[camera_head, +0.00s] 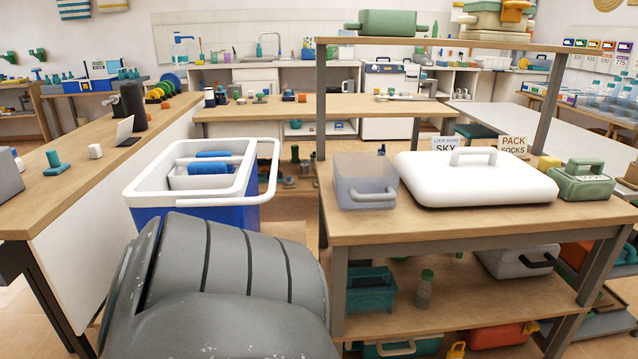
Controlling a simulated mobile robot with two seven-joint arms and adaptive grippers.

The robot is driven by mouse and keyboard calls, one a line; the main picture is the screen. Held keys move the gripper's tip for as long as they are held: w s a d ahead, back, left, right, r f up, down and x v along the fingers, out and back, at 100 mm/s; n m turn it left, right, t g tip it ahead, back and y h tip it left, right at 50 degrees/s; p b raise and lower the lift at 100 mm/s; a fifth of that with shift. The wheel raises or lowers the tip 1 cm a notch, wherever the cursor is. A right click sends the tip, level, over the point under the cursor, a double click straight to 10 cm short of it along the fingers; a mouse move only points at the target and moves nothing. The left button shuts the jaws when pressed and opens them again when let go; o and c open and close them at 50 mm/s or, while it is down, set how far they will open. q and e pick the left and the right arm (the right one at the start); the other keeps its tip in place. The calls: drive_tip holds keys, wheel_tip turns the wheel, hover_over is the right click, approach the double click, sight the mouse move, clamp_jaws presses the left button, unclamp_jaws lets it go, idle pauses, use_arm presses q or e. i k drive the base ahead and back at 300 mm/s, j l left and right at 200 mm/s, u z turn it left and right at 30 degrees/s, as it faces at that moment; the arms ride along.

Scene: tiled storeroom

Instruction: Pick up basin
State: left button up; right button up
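A translucent grey open tub with a handle (365,183), the thing here that looks most like a basin, stands upright on the left end of the wooden table top (440,228). It is just left of a large white lidded box (475,185). Neither of my grippers is in view.
My own dark grey body part fills the bottom left and hides some floor. A green case (582,180) sits at the table's right end, and small signs (512,146) stand behind the white box. A post (321,100) rises by the tub. A long counter (100,172) runs along the left.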

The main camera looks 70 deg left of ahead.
sight(364, 181)
drive_tip(key=u, duration=2.05)
drive_tip(key=k+l+u, duration=0.1)
drive_tip(key=l+u, duration=0.15)
drive_tip(key=u, duration=0.15)
drive_tip(key=k+l+u, duration=0.1)
drive_tip(key=l+u, duration=0.3)
drive_tip(key=j, duration=0.1)
